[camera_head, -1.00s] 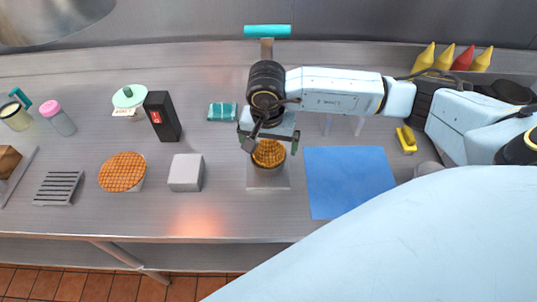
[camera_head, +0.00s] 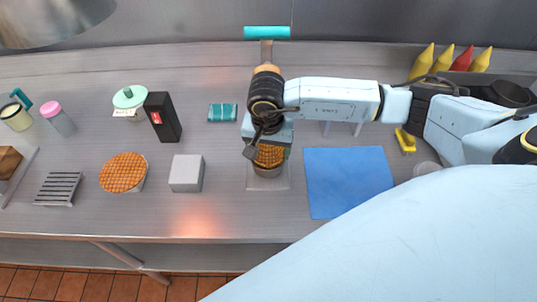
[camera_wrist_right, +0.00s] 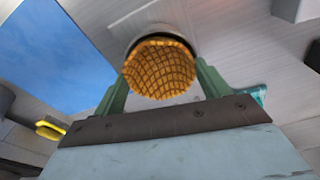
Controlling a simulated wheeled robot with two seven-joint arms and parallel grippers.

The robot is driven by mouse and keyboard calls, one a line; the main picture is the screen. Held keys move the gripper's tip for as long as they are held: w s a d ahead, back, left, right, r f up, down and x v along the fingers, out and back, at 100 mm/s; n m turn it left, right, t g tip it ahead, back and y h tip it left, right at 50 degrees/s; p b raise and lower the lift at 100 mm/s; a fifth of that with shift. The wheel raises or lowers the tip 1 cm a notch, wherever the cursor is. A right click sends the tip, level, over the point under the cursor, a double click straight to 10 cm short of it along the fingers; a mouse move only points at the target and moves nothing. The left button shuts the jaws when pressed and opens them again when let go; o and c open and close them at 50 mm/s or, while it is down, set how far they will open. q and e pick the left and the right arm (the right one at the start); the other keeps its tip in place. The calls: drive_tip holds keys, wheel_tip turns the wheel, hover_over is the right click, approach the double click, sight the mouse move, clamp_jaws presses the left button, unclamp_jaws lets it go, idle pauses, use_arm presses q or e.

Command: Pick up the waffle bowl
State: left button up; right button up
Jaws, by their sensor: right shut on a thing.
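The waffle bowl (camera_head: 269,157) is golden brown with a grid pattern. It sits in or just over a round grey holder (camera_head: 267,171) on a light square plate (camera_head: 268,185). My right gripper (camera_head: 268,150) is above it, pointing down, with the wrist hiding part of the bowl. In the right wrist view the bowl (camera_wrist_right: 160,67) lies between the two green fingers, and the gripper (camera_wrist_right: 159,82) is shut on it. The holder's rim shows behind the bowl there. I cannot tell whether the bowl is clear of the holder. My left gripper is not in view.
A blue mat (camera_head: 350,182) lies right of the plate, a grey block (camera_head: 187,173) to the left. A round waffle (camera_head: 123,172) and a black box (camera_head: 162,117) stand further left. A teal cloth packet (camera_head: 222,112) lies behind. A yellow item (camera_head: 405,140) lies behind the mat.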

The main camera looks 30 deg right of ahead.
drive_tip(key=shift+r, duration=0.5)
wheel_tip(320, 180, up, 27)
drive_tip(key=b, duration=0.1)
